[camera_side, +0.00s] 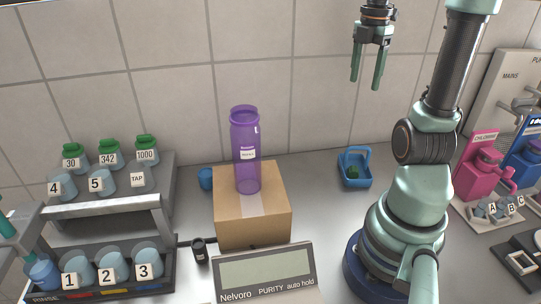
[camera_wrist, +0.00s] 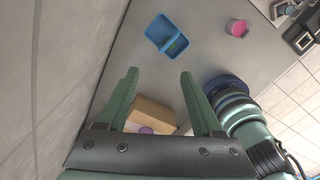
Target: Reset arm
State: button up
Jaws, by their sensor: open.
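My gripper (camera_side: 368,68) is raised high above the bench, near the top of the side view, with its two green fingers pointing down. The fingers are apart and nothing is between them. In the wrist view my gripper (camera_wrist: 158,82) also shows as open. A cardboard box (camera_side: 252,221) stands on the bench below and to the left of the gripper, with a purple bottle (camera_side: 245,160) upright on top. The box (camera_wrist: 155,114) shows between the fingers in the wrist view, far below, with part of the purple bottle (camera_wrist: 145,130).
A rack (camera_side: 165,215) with numbered containers is at left. A Nelvoro meter (camera_side: 265,271) stands in front of the box. A blue basket (camera_side: 355,168) sits at the back, with clear bench around it. Pink (camera_side: 480,170) and blue bottles stand at right.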

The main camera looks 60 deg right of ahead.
jog(key=w+a+f+n, duration=0.1)
jog(key=w+a+f, duration=0.1)
jog(key=f, duration=0.5)
jog(key=w+a+f+n, duration=0.1)
jog(key=w+a+f, duration=0.1)
jog(key=f, duration=0.6)
jog(key=w+a+f+n, duration=0.1)
jog(key=w+a+f, duration=0.1)
jog(key=f, duration=0.6)
jog(key=shift+w+a, duration=0.1)
jog(key=shift+a, duration=0.45)
jog(key=shift+w+a, duration=0.25)
jog(key=shift+w, duration=0.35)
jog(key=shift+w+a, duration=0.4)
jog(key=shift+w, duration=0.25)
